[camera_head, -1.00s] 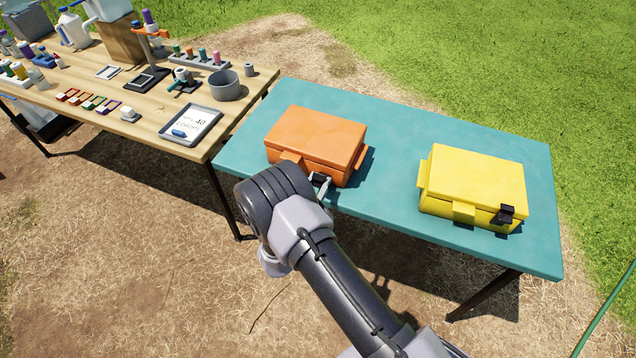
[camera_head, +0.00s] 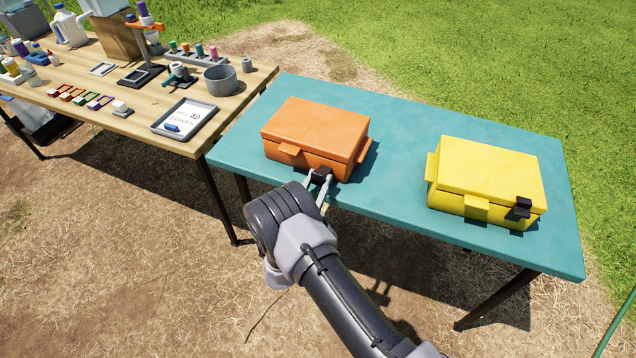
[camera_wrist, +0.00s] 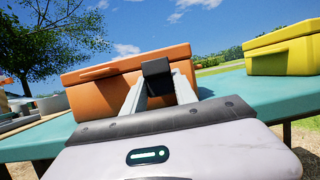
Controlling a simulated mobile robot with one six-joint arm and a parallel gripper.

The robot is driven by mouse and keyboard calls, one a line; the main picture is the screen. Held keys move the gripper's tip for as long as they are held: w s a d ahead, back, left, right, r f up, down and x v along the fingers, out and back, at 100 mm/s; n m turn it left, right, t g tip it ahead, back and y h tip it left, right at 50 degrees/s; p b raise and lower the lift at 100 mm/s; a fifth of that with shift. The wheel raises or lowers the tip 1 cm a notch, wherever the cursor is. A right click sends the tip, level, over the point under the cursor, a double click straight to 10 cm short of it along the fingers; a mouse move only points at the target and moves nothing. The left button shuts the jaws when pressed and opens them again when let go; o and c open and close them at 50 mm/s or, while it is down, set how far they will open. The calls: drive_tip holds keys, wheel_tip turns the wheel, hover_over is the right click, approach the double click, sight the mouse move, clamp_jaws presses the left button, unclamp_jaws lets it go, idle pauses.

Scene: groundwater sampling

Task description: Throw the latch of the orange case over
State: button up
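The orange case (camera_head: 315,128) is closed on the teal table, with its front toward me; it fills the middle of the wrist view (camera_wrist: 105,90). Its black latch (camera_head: 322,174) is at the right part of the front; in the wrist view the latch (camera_wrist: 157,78) stands up between my fingertips. My gripper (camera_head: 319,182) is at the case front, with one finger on each side of the latch. In the wrist view the fingers (camera_wrist: 160,90) are apart and close to the latch sides. I cannot tell whether they press on it.
A closed yellow case (camera_head: 488,176) with a black latch (camera_head: 521,207) stands at the right of the teal table (camera_head: 400,125). A wooden table (camera_head: 130,115) with bottles, a tray (camera_head: 160,133) and a grey pot (camera_head: 221,80) stands at the left. The teal surface between the cases is clear.

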drive_tip(key=o, duration=0.3)
drive_tip(key=shift+o, duration=0.2)
drive_tip(key=p+v, duration=0.4)
drive_tip(key=v, duration=1.3)
drive_tip(key=shift+s, duration=0.2)
